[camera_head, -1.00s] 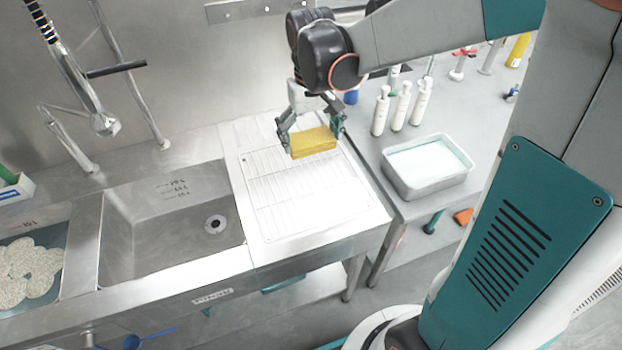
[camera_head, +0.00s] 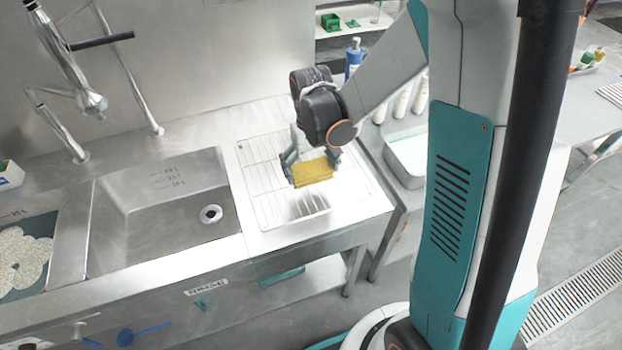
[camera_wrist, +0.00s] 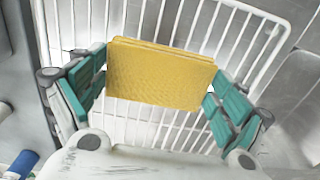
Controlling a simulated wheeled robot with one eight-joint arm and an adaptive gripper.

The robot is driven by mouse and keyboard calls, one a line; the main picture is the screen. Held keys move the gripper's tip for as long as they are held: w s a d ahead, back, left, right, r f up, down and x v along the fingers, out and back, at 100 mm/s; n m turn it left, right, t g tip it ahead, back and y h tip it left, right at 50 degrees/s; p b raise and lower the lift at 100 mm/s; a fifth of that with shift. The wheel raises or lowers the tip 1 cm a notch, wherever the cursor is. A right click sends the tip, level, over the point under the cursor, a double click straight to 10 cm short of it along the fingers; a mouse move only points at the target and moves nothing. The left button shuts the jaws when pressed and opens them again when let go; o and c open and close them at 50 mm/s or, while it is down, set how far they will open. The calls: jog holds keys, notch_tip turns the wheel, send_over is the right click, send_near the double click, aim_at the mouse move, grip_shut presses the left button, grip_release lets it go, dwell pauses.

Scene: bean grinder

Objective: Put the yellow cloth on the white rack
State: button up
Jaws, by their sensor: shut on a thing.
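The yellow cloth (camera_head: 312,171) is a folded rectangular pad held between the two fingers of my gripper (camera_head: 311,170). The wrist view shows the cloth (camera_wrist: 160,75) pinched at its left and right ends by the teal finger pads of my gripper (camera_wrist: 156,85). The white rack (camera_head: 262,185) is a wire grid on the counter right of the sink. In the wrist view the rack (camera_wrist: 245,40) lies behind and below the cloth. The cloth is over the rack; a shadow falls on the rack in front of it. I cannot tell whether they touch.
A steel sink (camera_head: 165,215) with a drain lies left of the rack, under a tall faucet (camera_head: 90,100). A metal tray (camera_head: 405,155) and white bottles (camera_head: 402,100) stand to the right, beside my arm. A blue bottle (camera_head: 354,58) stands behind.

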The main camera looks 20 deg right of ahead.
aim_at(311, 178)
jog(key=shift+f+b, duration=0.6)
jog(key=shift+f, duration=1.35)
jog(key=shift+f, duration=0.2)
jog(key=o, duration=0.7)
jog(key=shift+o, duration=0.2)
